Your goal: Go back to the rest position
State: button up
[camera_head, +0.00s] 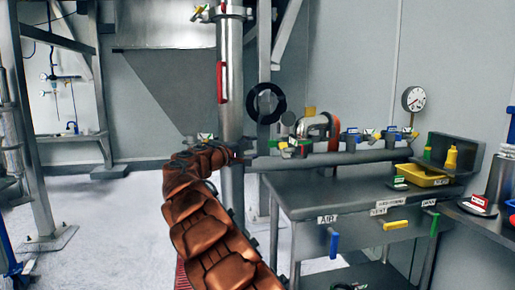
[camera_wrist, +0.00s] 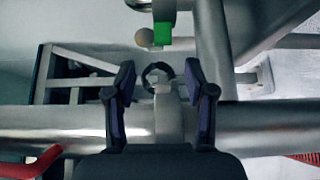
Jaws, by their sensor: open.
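My copper-coloured arm reaches forward from the bottom middle of the head view. Its end, with my gripper (camera_head: 238,153), is beside the vertical steel pipe (camera_head: 230,100); the fingers are small and partly hidden there. In the wrist view, my gripper (camera_wrist: 162,92) has its two dark fingers spread apart. A grey stem (camera_wrist: 168,120) shows in the gap between them, with a dark ring (camera_wrist: 158,72) near the fingertips. I see nothing clamped. I cannot tell whether the fingers touch the stem.
A wide horizontal pipe (camera_wrist: 265,125) crosses the wrist view behind the fingers. A green part (camera_wrist: 162,35) is above and a red bar (camera_wrist: 30,166) at lower left. The grey workbench (camera_head: 335,188) with valves and a yellow tray (camera_head: 420,176) stands right. Floor (camera_head: 110,220) is clear at left.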

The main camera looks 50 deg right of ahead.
jog(key=shift+a, duration=0.5)
jog(key=shift+s+a, duration=0.1)
jog(key=s+a+f+m+g+y, duration=0.2)
jog(key=s+a+f+y, duration=0.7)
jog(key=s+a+f, duration=0.75)
jog(key=s+a+f+n+g+y, duration=0.1)
jog(key=s+a+f+y, duration=0.5)
jog(key=s+a, duration=0.75)
jog(key=s+a+f+n+y, duration=0.1)
jog(key=s+a+f+y, duration=0.2)
jog(key=s+a+f, duration=1.05)
jog(key=s+a+p+v, duration=0.1)
jog(key=s+p+v, duration=0.1)
jog(key=p+v, duration=1)
jog(key=s+a+r+p+v, duration=0.1)
jog(key=s+a+p+v, duration=0.1)
jog(key=p+v, duration=1)
notch_tip(320, 180, up, 7)
jog(key=shift+w+a+f+t, duration=0.2)
jog(key=shift+w+a+t, duration=0.1)
jog(key=shift+w, duration=0.05)
